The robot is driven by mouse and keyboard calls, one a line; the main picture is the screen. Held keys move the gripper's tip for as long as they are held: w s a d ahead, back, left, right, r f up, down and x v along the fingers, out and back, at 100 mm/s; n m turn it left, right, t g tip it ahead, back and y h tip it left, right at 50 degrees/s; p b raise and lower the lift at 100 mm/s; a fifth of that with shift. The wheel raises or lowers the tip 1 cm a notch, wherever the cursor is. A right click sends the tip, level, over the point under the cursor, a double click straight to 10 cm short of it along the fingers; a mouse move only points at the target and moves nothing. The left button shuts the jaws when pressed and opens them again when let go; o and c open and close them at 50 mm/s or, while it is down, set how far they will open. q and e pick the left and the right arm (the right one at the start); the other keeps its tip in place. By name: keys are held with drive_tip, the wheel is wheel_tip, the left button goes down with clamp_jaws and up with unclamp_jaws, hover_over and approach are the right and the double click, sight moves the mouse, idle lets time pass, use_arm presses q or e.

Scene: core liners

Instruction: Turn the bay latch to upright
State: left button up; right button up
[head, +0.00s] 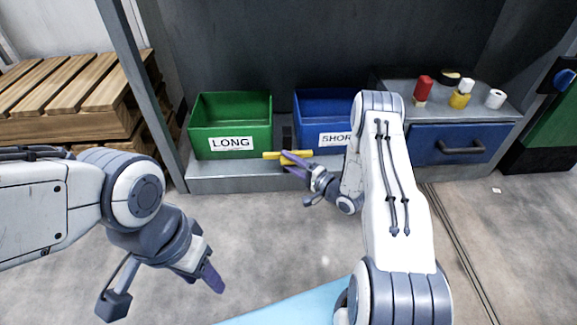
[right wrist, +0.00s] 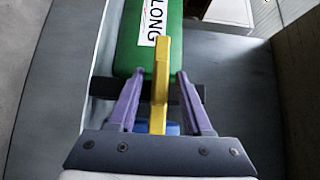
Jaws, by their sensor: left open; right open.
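The bay latch (head: 272,154) is a yellow bar lying about level at the front of the shelf, between the green and blue bins. In the right wrist view, the latch (right wrist: 161,75) runs between my two purple fingers, with a gap on both sides. My right gripper (head: 290,163) is open around the bar and does not visibly grip it; part of the bar is hidden behind the fingers in the head view. My left gripper (head: 212,277) is open and empty, low over the floor at the left, away from the latch.
A green bin (head: 202,118) labelled LONG and a blue bin (head: 310,104), its label partly hidden by my right arm, stand on the grey shelf (head: 225,181). A blue drawer (head: 425,141) is at right, with small items above. Wooden pallets (head: 95,122) stand left.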

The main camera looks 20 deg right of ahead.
drive_tip(key=shift+w+a, duration=0.15)
drive_tip(key=shift+w, duration=0.05)
drive_tip(key=shift+c, duration=0.3)
clamp_jaws()
idle(1.1)
